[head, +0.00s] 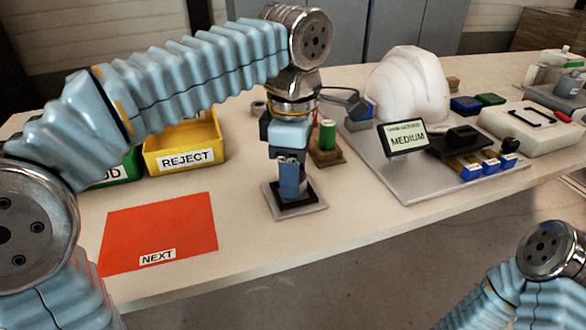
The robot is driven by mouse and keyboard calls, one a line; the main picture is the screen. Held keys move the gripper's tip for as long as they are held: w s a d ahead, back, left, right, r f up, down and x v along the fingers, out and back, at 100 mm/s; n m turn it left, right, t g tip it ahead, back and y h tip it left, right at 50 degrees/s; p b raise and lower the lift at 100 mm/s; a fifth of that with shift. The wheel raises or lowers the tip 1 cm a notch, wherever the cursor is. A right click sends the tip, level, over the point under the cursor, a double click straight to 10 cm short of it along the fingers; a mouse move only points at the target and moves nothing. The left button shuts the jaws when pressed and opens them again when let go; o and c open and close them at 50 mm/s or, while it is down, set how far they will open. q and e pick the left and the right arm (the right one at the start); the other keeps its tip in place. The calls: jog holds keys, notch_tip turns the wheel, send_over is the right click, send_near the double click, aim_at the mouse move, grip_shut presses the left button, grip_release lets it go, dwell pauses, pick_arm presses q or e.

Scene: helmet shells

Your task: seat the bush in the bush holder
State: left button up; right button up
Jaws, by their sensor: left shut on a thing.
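My left gripper (289,162) points straight down over the front middle of the table and is shut on a blue piece that I take to be the bush (289,182). The bush is upright, and its lower end is at the black raised part of a small grey-based stand, which I take to be the bush holder (311,207). The gripper hides part of the bush. I cannot tell whether the bush is inside the holder, resting on it or just above it. My right gripper is out of view; only part of my right arm shows at the lower right.
A green cylinder on a brown block (328,157) stands close behind the gripper. A grey board (412,186) with a white helmet shell (408,85) and a MEDIUM sign (406,140) lies to the right. A yellow REJECT bin (184,145) and red NEXT mat (160,230) are left.

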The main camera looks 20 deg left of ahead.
pick_arm(q)
jog(key=shift+f+b, duration=0.3)
jog(key=shift+f, duration=0.15)
dwell(0.9)
dwell(0.5)
jog(key=o, duration=1)
jog(key=shift+c, duration=0.2)
